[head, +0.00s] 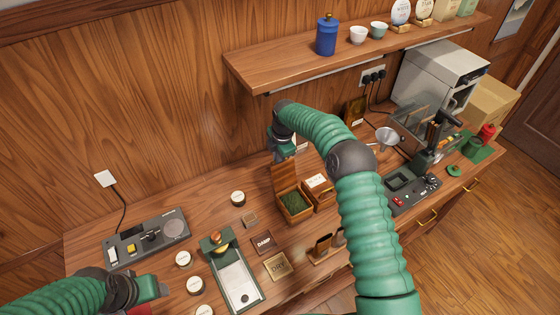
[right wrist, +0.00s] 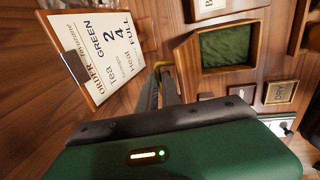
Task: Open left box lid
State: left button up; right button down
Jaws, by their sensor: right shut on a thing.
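The left box (head: 296,218) is a small wooden box with dark green tea inside. Its lid (head: 284,178) stands raised at the box's back edge. My right gripper (head: 284,156) is at the top of this lid and shut on it; the arm hides part of the jaws. In the right wrist view the right gripper's fingers (right wrist: 165,85) reach past a yellow piece, and the open box (right wrist: 182,58) shows its green filling. My left gripper (head: 150,288) is at the lower left, away from the boxes; its jaws are not clear.
A second box (head: 318,182) with a white label stands to the right, closed. In front lie a damp plaque (head: 264,243) and a dry plaque (head: 277,266). A shelf (head: 290,68) overhangs behind. An order card (right wrist: 98,55) shows near my right gripper.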

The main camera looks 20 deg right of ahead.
jog(key=shift+w+r, duration=0.3)
jog(key=shift+w, duration=0.1)
jog(key=c, duration=1.8)
grip_release()
jog(key=shift+a, duration=0.1)
jog(key=shift+c, duration=0.2)
jog(key=o, duration=0.3)
jog(key=shift+w+f, duration=0.15)
jog(key=shift+w, duration=0.05)
jog(key=shift+s, duration=0.15)
